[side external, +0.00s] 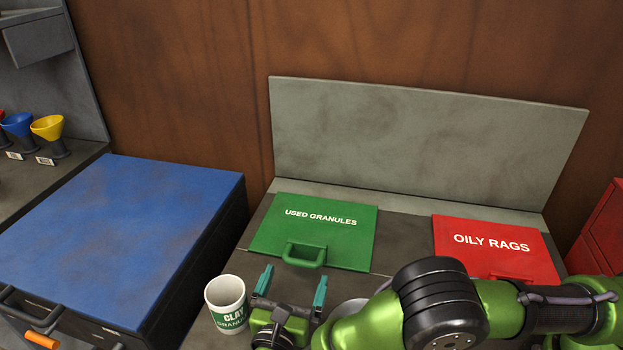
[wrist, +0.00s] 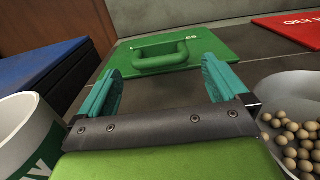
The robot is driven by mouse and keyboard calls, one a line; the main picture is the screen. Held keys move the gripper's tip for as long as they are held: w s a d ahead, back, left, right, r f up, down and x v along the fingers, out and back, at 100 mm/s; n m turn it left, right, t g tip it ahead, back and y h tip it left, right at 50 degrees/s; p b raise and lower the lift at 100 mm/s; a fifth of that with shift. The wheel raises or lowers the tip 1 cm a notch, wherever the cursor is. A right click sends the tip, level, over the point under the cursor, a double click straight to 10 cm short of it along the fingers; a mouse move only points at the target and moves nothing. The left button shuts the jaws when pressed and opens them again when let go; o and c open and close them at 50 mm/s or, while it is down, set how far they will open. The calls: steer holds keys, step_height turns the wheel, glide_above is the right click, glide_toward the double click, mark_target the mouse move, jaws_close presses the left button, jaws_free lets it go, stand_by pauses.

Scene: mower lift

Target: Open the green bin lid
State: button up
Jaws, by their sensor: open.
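The green bin lid (side external: 335,230), labelled "USED GRANULES", lies flat and closed in the dark counter. Its green loop handle (side external: 304,255) is at the near edge. In the wrist view the lid (wrist: 217,49) and handle (wrist: 160,53) are ahead, beyond the fingertips. My gripper (side external: 291,284) has teal fingers spread apart with nothing between them. It is on the near side of the handle, apart from it. In the wrist view the open fingers (wrist: 163,82) frame the handle from the near side.
A white "CLAY GRANULES" mug (side external: 227,302) stands just left of my gripper. A bowl of tan balls (wrist: 296,122) is close on the right. A red "OILY RAGS" lid (side external: 492,249) lies right; a blue-topped cabinet (side external: 120,235) stands left. A grey panel (side external: 420,140) rises behind.

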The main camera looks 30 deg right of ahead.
mark_target(301, 266)
steer(key=x, duration=0.7)
steer(key=shift+w+d+f, duration=0.2)
steer(key=shift+f, duration=0.05)
steer(key=shift+c, duration=0.2)
